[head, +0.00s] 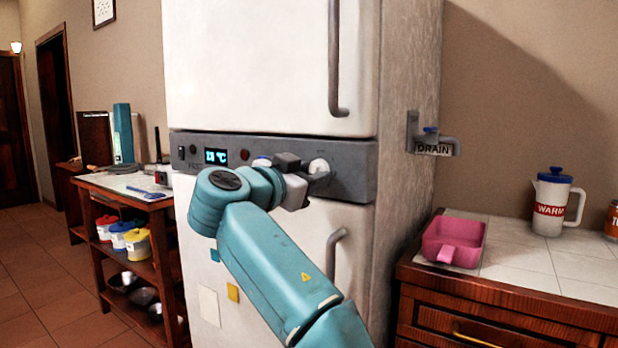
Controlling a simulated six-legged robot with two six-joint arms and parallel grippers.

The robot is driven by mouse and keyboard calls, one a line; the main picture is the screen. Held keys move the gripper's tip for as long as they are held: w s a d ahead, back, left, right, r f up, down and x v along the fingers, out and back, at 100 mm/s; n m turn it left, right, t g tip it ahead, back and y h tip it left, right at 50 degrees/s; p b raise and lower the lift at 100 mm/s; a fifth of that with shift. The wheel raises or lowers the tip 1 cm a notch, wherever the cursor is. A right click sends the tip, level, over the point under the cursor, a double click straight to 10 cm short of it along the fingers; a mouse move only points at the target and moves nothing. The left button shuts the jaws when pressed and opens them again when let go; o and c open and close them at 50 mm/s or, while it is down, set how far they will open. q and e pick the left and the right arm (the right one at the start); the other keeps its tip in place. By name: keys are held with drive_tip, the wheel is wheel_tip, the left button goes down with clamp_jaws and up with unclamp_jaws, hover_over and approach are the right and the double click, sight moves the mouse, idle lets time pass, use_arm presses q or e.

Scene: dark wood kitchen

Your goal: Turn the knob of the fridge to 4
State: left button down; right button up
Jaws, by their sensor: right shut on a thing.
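The white fridge (262,70) stands in the middle of the head view, with a grey control panel (355,168) between its upper and lower doors. The panel has a small lit display (215,157) that seems to show a temperature in °C. A pale round knob (319,166) sits on the right part of the panel. My right gripper (316,173) is at this knob and shut on it, its fingers partly hiding it. The knob's setting cannot be read. My teal right arm covers part of the panel and the lower door. My left gripper is not in view.
Upper (336,60) and lower (332,262) door handles stick out near the arm. A counter (560,270) holds a pink scoop (453,242) and a jug (556,202). A wooden shelf (125,230) stands at left.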

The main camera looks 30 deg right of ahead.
drive_tip(key=shift+f, duration=0.1)
idle(0.5)
drive_tip(key=o, duration=1)
drive_tip(key=v, duration=1.6)
drive_tip(key=shift+a+b, duration=0.2)
drive_tip(key=shift+b, duration=0.15)
